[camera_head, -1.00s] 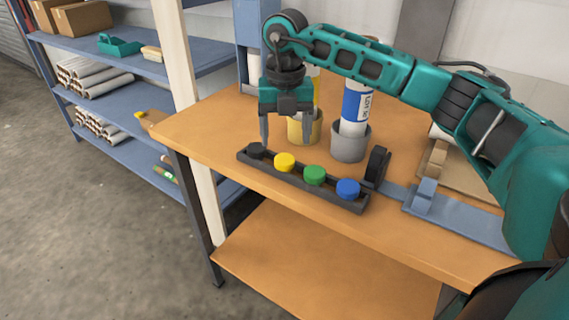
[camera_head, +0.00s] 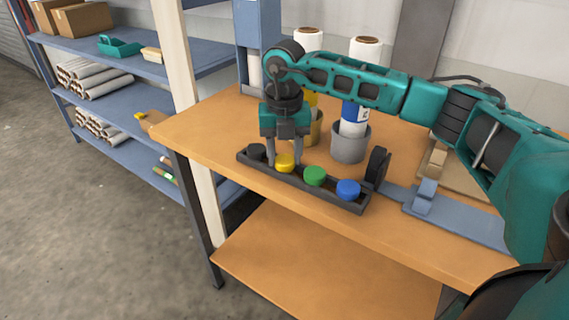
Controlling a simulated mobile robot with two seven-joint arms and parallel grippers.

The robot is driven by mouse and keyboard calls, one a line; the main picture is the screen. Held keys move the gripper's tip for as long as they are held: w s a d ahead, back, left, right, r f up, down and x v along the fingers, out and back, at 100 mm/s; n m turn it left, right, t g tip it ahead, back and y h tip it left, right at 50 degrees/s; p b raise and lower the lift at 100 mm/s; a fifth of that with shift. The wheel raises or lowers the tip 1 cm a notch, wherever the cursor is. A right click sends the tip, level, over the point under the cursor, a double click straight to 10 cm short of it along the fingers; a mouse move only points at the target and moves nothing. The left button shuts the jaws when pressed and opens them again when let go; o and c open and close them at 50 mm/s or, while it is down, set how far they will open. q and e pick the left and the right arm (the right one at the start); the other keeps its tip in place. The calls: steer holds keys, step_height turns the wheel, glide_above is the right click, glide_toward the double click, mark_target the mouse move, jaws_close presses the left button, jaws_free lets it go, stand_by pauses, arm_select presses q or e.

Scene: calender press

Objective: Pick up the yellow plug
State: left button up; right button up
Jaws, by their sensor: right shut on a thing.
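The yellow plug (camera_head: 285,163) sits in a dark rack (camera_head: 335,201) on the orange workbench, between a black plug (camera_head: 257,152) on its left and a green plug (camera_head: 315,176) on its right. A blue plug (camera_head: 348,189) sits at the rack's right end. My right gripper (camera_head: 285,159) points down at the yellow plug, its two fingers on either side and closed on it. The plug is still at rack height. My left gripper is not in view.
Behind the rack stand a yellow cup (camera_head: 312,132) and a grey cup (camera_head: 350,146), each holding a white roll. A blue-grey fixture (camera_head: 425,200) lies to the right. The workbench (camera_head: 200,122) is clear at left. A shelf unit (camera_head: 130,150) stands beyond it.

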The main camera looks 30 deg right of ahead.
mark_target(284, 158)
steer(key=c, duration=0.4)
steer(key=shift+r, duration=0.1)
step_height(284, 158, up, 20)
steer(key=p, duration=0.3)
